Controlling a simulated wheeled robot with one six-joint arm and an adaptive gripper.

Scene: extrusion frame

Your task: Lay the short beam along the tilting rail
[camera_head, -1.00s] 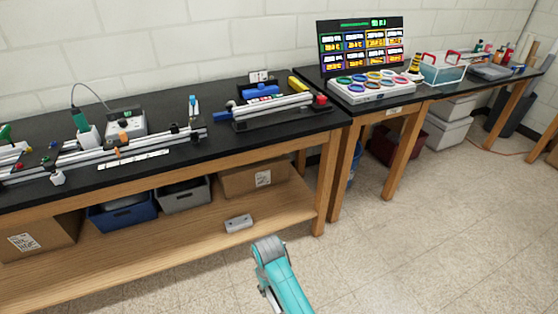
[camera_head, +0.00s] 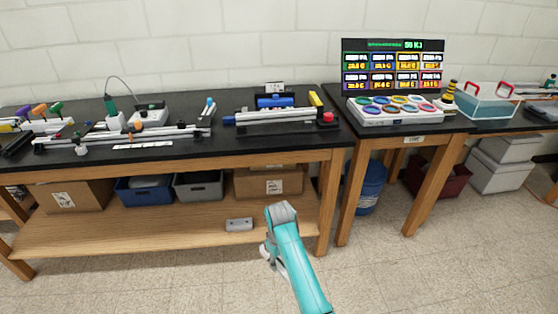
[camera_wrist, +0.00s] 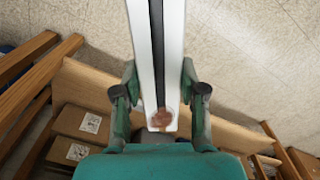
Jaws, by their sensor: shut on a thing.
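My gripper (camera_wrist: 160,98) is shut on a short beam (camera_wrist: 142,45) in the wrist view, one green finger on each side. The beam is pale with a dark slot along its middle and a brownish spot near its close end. Its far end runs out of the top of the picture. In the head view the beam and the fingers are hidden; only my teal arm shows, in front of the bench. Two rail assemblies lie on the black benchtop: a long one (camera_head: 122,138) at left and a shorter one (camera_head: 275,118) at right with a red knob. I cannot tell which tilts.
The workbench (camera_head: 190,153) has a wooden lower shelf with bins and boxes. A second table at right carries a screen (camera_head: 393,67) and a panel of coloured rings (camera_head: 395,110). The floor in front is clear.

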